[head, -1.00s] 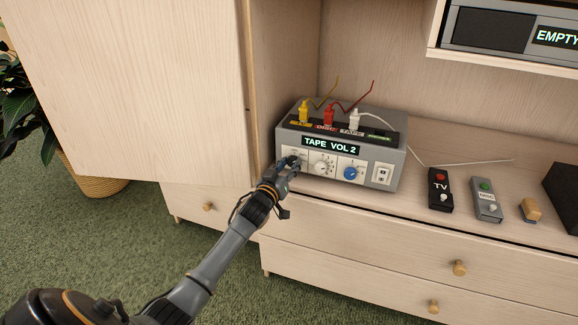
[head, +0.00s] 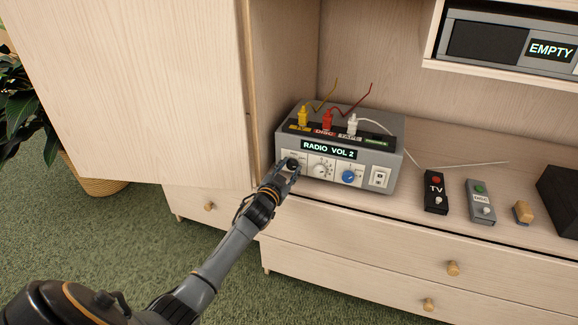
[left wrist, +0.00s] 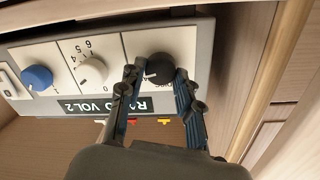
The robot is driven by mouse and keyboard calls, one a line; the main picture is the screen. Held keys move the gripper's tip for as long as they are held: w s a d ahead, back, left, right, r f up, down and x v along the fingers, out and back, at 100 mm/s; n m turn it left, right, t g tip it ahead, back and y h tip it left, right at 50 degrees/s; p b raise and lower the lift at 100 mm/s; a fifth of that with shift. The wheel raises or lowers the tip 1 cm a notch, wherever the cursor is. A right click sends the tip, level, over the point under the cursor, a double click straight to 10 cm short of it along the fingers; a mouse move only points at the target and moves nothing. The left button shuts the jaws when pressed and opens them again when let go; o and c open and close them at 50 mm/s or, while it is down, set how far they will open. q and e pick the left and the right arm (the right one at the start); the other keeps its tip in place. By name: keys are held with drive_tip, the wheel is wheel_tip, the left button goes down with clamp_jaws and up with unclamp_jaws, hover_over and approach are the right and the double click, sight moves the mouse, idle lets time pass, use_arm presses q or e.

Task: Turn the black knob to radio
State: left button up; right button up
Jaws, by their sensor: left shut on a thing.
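The grey amplifier box (head: 392,160) stands on the cabinet shelf, and its display (head: 328,150) reads "RADIO VOL 2". The black knob (head: 292,163) is at the left end of its front panel, with a white pointer mark showing in the left wrist view (left wrist: 158,66). My left gripper (head: 288,170) is at this knob, and in the left wrist view its two fingers (left wrist: 160,76) are on either side of it, shut on it. The fingers hide part of the knob's label. My right gripper is not in view.
A white knob (head: 320,171) and a blue knob (head: 348,177) sit right of the black one. Yellow, red and white plugs stand on top. A TV remote (head: 436,191) and a grey remote (head: 481,202) lie to the right. The cabinet door (head: 130,90) is close on the left.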

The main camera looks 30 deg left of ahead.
use_arm(q)
drive_tip(key=shift+m, duration=1)
drive_tip(key=o, duration=1.1)
drive_tip(key=shift+o, duration=0.2)
drive_tip(key=shift+s, duration=0.1)
drive_tip(key=s+d, duration=0.2)
drive_tip(key=s, duration=0.9)
drive_tip(key=shift+s+d+r, duration=0.2)
drive_tip(key=shift+s+r, duration=0.05)
drive_tip(key=shift+s, duration=0.05)
